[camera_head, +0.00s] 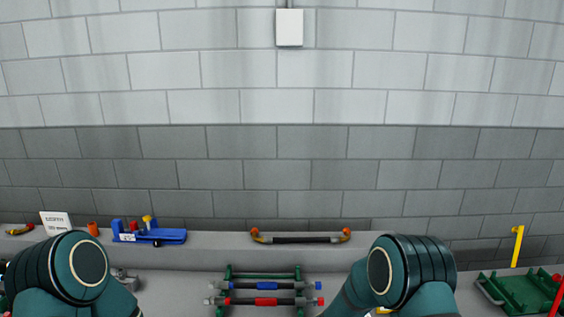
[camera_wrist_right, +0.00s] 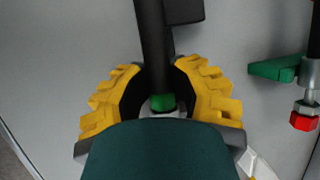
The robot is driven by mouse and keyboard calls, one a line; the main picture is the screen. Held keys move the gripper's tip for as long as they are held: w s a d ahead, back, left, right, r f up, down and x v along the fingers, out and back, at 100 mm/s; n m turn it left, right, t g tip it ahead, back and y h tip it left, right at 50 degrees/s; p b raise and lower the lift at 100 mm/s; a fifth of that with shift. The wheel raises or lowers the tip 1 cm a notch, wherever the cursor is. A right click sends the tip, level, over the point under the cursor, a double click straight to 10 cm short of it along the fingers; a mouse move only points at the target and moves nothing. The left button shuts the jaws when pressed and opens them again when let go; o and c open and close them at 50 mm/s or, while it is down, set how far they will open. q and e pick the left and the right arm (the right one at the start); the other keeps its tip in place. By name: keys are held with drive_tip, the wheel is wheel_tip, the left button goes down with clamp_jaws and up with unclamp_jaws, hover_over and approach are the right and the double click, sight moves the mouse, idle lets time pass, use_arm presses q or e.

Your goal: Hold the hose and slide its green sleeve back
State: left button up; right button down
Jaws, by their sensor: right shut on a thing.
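In the right wrist view my right gripper (camera_wrist_right: 160,78) has its yellow fingers on both sides of a black hose (camera_wrist_right: 154,45) and is shut on it. The hose runs up out of the picture from between the fingers. A green sleeve (camera_wrist_right: 162,102) shows as a short band between the fingers, above a pale metal end piece. My own teal wrist covers what lies below. In the head view my arm links hide the held hose, and my left gripper is out of view.
A green rack (camera_head: 230,272) holds hoses with a blue sleeve (camera_head: 266,285) and a red sleeve (camera_head: 266,301). A blue fixture (camera_head: 160,235), a dark hose with orange ends (camera_head: 300,240) and a green tray (camera_head: 513,293) are along the bench. A grey block wall stands behind.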

drive_tip(key=shift+s+d+f, duration=0.15)
drive_tip(key=shift+s+f, duration=0.1)
drive_tip(key=shift+f, duration=0.1)
drive_tip(key=c, duration=1)
unclamp_jaws()
drive_tip(key=shift+c, duration=0.2)
drive_tip(key=o, duration=0.3)
drive_tip(key=shift+w+r, duration=0.1)
drive_tip(key=shift+w, duration=0.05)
drive_tip(key=o, duration=0.7)
drive_tip(key=shift+c, duration=0.2)
